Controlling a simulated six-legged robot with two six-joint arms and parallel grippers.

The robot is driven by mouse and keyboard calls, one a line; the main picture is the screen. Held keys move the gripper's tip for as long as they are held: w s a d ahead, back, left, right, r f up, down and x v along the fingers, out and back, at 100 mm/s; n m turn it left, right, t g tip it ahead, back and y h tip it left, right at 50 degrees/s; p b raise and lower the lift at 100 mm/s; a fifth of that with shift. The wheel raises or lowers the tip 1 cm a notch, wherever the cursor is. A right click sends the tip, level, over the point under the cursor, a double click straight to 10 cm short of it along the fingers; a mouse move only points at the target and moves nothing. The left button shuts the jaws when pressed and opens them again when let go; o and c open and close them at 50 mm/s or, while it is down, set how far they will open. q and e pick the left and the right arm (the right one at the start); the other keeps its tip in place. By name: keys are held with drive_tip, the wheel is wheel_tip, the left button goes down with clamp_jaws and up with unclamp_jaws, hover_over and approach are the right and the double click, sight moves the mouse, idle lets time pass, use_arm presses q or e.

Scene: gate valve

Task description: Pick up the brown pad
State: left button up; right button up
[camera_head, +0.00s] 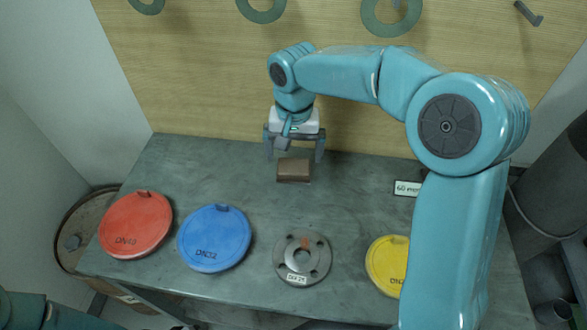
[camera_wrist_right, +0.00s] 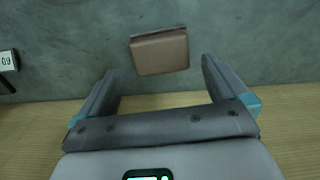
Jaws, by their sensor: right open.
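The brown pad (camera_head: 294,170) is a small block lying on the grey-green table near its back edge. In the right wrist view the brown pad (camera_wrist_right: 160,52) lies ahead of the fingertips, between their lines, and apart from them. My right gripper (camera_head: 294,157) is open and empty, over the back edge of the table just behind the pad. Its two fingers also show in the right wrist view (camera_wrist_right: 158,72), spread wider than the pad. Part of my left arm shows at the lower left of the head view; its gripper is not in view.
A red disc (camera_head: 136,225), a blue disc (camera_head: 214,239), a metal flange (camera_head: 302,262) and a yellow disc (camera_head: 387,264) lie along the front of the table (camera_head: 230,165). A small label (camera_head: 407,188) is at right. A wooden board (camera_head: 200,70) with hanging rings stands behind.

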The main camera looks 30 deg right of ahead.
sight(294, 165)
wheel_tip(294, 165, down, 5)
drive_tip(key=shift+s+a+f, duration=0.1)
drive_tip(key=shift+f, duration=0.1)
drive_tip(key=c, duration=0.9)
drive_tip(key=shift+o, duration=0.2)
